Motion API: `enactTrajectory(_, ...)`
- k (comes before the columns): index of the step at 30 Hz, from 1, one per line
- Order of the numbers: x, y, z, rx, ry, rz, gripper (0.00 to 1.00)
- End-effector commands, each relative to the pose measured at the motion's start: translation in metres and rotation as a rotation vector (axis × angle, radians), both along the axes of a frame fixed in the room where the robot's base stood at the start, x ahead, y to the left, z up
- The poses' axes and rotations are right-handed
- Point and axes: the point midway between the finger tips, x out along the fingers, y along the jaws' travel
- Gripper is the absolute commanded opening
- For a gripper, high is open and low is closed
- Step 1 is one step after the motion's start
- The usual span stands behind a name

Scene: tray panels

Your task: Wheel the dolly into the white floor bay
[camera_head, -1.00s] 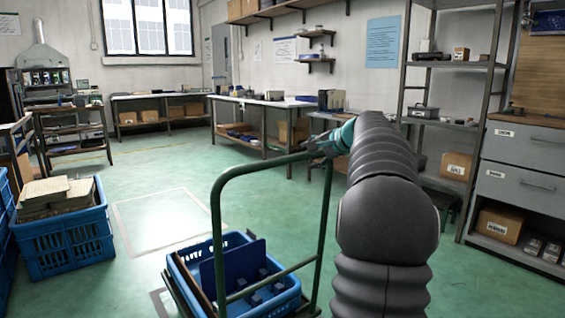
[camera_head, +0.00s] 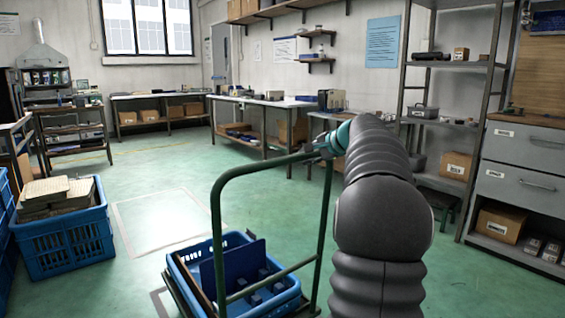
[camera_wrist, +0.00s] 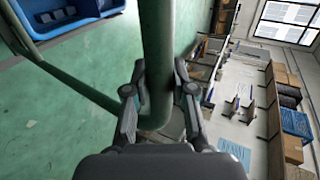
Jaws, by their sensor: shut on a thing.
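The dolly has a green tubular push handle (camera_head: 217,220) and stands low in front of me. It carries a blue crate (camera_head: 292,296) with an upright blue panel in it. My gripper (camera_head: 325,145) is at the right upper corner of the handle, partly hidden behind my own arm. In the wrist view my gripper (camera_wrist: 160,82) has its fingers on both sides of the green handle tube (camera_wrist: 158,35), shut on it. The white floor bay (camera_head: 160,215) is a pale outlined rectangle on the green floor, ahead and left of the dolly. The dolly's wheels are hidden.
A blue crate of pale stacked pieces (camera_head: 65,245) stands on the floor left of the bay. Workbenches (camera_head: 265,103) line the back wall. A metal shelf (camera_head: 440,120) and a grey drawer cabinet (camera_head: 525,145) stand at right.

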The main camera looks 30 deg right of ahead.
Motion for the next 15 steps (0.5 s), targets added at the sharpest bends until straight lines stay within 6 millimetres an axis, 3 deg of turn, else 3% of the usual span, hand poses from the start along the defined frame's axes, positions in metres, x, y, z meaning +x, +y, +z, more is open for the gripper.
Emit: enactTrajectory(15,0.062,0.008,0.001,0.004,0.004,0.002,0.00)
